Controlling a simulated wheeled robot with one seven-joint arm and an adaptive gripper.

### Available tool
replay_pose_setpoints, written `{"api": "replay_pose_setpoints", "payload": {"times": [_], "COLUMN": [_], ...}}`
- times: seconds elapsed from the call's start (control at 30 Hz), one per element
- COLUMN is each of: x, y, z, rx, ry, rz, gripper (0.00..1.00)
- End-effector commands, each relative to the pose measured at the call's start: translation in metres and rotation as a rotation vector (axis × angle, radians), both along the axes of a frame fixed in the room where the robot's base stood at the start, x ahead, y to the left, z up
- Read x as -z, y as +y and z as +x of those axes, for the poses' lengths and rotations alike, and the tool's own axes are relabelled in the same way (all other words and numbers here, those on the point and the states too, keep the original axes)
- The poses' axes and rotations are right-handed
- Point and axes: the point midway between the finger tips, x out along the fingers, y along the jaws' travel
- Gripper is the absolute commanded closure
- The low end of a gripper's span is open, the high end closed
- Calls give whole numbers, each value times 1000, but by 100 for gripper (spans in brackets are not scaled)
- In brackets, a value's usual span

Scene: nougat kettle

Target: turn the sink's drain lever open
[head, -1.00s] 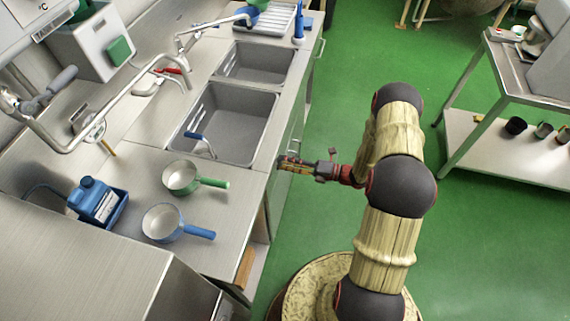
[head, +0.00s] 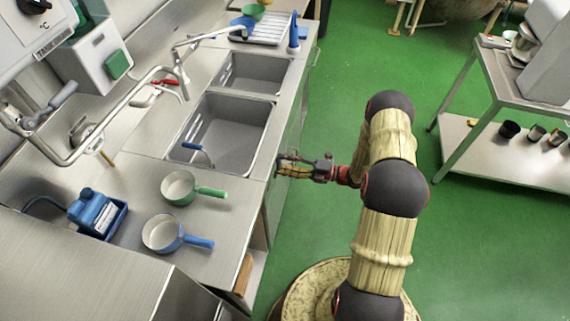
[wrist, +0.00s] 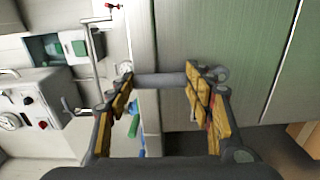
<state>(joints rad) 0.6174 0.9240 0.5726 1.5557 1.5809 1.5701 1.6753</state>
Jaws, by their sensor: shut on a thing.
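The double sink (head: 228,136) is set in the steel counter, with its cabinet front facing my arm. My gripper (head: 284,165) is at the counter's front edge beside the near basin. In the wrist view, my gripper (wrist: 163,78) has its orange-padded fingers on either side of a grey bar, which I take to be the drain lever (wrist: 160,80). The bar spans the gap between the fingertips, and the gripper is shut on it. The bar lies in front of the cabinet front. In the head view the gripper hides the lever.
A green-handled pan (head: 180,188) and a blue-handled pan (head: 163,232) stand on the counter, near a blue canister (head: 92,210). A faucet (head: 178,72) rises behind the sink. A steel cart (head: 480,90) stands at right. The green floor between is clear.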

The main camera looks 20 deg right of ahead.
Motion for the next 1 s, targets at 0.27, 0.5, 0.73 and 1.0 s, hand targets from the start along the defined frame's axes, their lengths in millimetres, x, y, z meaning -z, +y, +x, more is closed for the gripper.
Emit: {"api": "replay_pose_setpoints", "payload": {"times": [0.27, 0.5, 0.73, 1.0], "x": [0, 0, 0, 0], "y": [-1, 0, 0, -23], "z": [1, 0, 0, -15], "rx": [3, 1, 1, 5], "ry": [0, 0, 0, 0], "rz": [-1, 0, 0, 0], "gripper": [41, 30, 30, 30]}}
